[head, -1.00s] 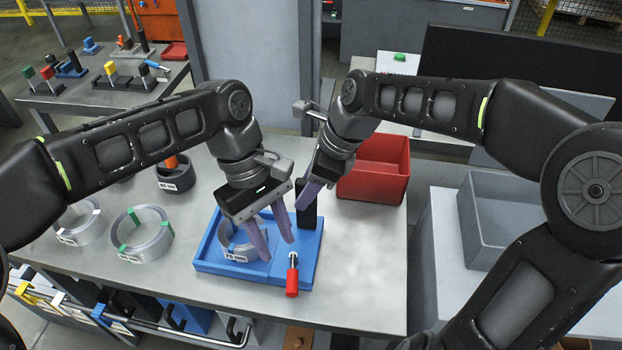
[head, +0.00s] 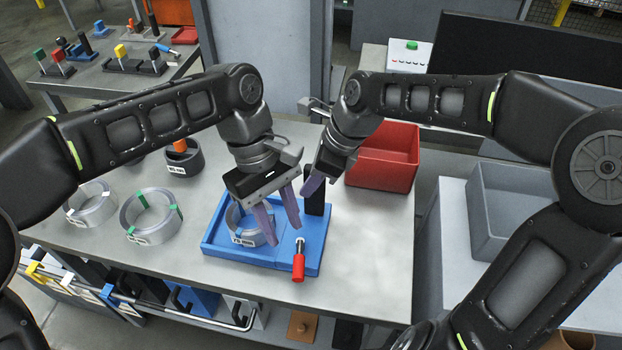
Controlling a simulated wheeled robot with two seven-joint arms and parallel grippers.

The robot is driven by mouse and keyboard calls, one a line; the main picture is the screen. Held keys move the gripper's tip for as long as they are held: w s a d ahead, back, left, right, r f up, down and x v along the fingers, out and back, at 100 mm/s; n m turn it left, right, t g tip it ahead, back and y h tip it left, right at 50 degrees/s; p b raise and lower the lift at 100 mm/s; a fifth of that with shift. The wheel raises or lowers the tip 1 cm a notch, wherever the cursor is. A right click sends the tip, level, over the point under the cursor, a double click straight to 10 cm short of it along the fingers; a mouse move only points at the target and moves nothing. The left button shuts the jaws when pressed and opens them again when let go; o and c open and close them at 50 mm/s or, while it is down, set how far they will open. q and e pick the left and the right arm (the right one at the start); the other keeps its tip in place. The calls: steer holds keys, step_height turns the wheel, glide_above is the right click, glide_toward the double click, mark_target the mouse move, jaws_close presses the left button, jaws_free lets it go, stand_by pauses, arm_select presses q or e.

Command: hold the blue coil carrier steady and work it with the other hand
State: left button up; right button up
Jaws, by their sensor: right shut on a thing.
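The blue coil carrier (head: 285,258) lies on the steel table. A grey steel coil (head: 236,226) with a white label sits in it. A black upright post (head: 316,200) stands at its back right, and a red-handled lever (head: 299,266) is at its front edge. My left gripper (head: 283,232) is open above the carrier, its purple fingers spread apart between the coil and the lever and hiding part of the coil. My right gripper (head: 310,190) is shut on the black post; its far finger is mostly hidden.
A red bin (head: 385,160) stands behind the carrier at the right. Two loose coils (head: 150,218) (head: 92,204) and a dark ring (head: 184,160) lie to the left. A grey bin (head: 515,215) is on a lower surface at the right. The table right of the carrier is clear.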

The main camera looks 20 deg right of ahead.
stand_by(2.2)
arm_select(q)
steer(key=shift+a, duration=0.1)
steer(key=shift+c, duration=0.8)
steer(key=shift+n, duration=0.9)
steer(key=w+a, duration=0.1)
steer(key=a, duration=0.2)
steer(key=w+a, duration=0.1)
steer(key=a, duration=0.1)
steer(key=shift+w+a+r, duration=0.15)
steer(key=shift+w+r, duration=0.15)
steer(key=shift+r, duration=0.05)
steer(key=c, duration=0.4)
steer(key=a+n+h, duration=0.1)
steer(key=a, duration=0.1)
steer(key=a+n+h, duration=0.1)
steer(key=a+n, duration=0.1)
steer(key=a+n+h, duration=0.1)
steer(key=a+n, duration=0.1)
steer(key=a, duration=0.1)
steer(key=shift+s+a+f, duration=0.1)
steer(key=shift+s+f, duration=0.2)
steer(key=shift+s, duration=0.05)
jaws_close()
steer(key=shift+s+d+f+n+t+h, duration=0.1)
steer(key=shift+d+f+n+t+h, duration=0.15)
steer(key=shift+n+h, duration=0.45)
steer(key=shift+s+d+n+t+h, duration=0.15)
steer(key=shift+d+n+h, duration=0.15)
steer(key=shift+n+h, duration=0.35)
